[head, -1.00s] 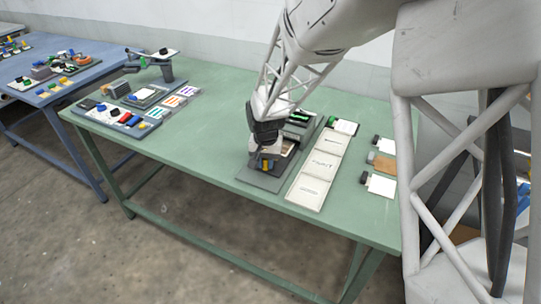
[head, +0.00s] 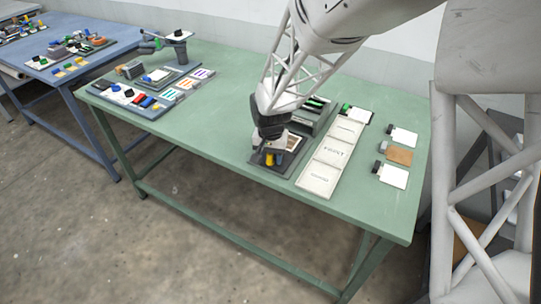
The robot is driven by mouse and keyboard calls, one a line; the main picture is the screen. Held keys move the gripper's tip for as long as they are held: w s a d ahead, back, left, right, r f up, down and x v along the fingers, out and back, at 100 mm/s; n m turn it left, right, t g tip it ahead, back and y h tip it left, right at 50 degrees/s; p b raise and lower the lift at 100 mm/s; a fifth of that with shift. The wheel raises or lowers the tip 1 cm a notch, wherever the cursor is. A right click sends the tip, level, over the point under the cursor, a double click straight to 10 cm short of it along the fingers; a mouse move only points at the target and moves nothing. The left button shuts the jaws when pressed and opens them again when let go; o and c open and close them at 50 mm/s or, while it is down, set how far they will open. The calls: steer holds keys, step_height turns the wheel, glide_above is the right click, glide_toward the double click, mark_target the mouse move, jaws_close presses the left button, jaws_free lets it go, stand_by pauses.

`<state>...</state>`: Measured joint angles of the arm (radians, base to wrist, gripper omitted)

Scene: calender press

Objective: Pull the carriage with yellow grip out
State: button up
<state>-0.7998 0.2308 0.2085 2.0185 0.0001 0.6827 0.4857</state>
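The press (head: 312,118) stands on a dark base plate (head: 285,172) near the front edge of the green table. A small yellow grip (head: 269,159) shows at its front end, with a blue piece (head: 278,160) just right of it. My gripper (head: 268,150) is down over the yellow grip, pointing at it from above. The arm and gripper hide most of the carriage and the fingertips. I cannot tell whether the fingers are closed on the grip.
White panels (head: 332,160) lie right of the press. Several small cards with clips (head: 393,175) lie farther right. A tray of coloured parts (head: 125,97) and a clamp-like stand (head: 180,48) are at the left. The table middle is clear.

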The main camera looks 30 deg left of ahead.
steer(key=shift+r, duration=3.9)
steer(key=shift+w+d+r, duration=0.1)
steer(key=shift+d+r, duration=0.1)
steer(key=shift+d, duration=0.1)
steer(key=s+d+r+m, duration=0.1)
steer(key=d+r, duration=0.3)
steer(key=d, duration=0.6)
steer(key=s+d+r+t, duration=0.1)
steer(key=d+r, duration=0.3)
steer(key=d, duration=0.6)
steer(key=d+r+m, duration=0.1)
steer(key=d+r, duration=0.4)
steer(key=d, duration=0.5)
steer(key=s+d+r+m+t, duration=0.1)
steer(key=s+d+r, duration=0.1)
steer(key=s+d, duration=1.5)
steer(key=d, duration=0.2)
steer(key=shift+s+d+m+t, duration=0.15)
steer(key=shift+d+m+t, duration=0.15)
steer(key=shift+d+m, duration=0.1)
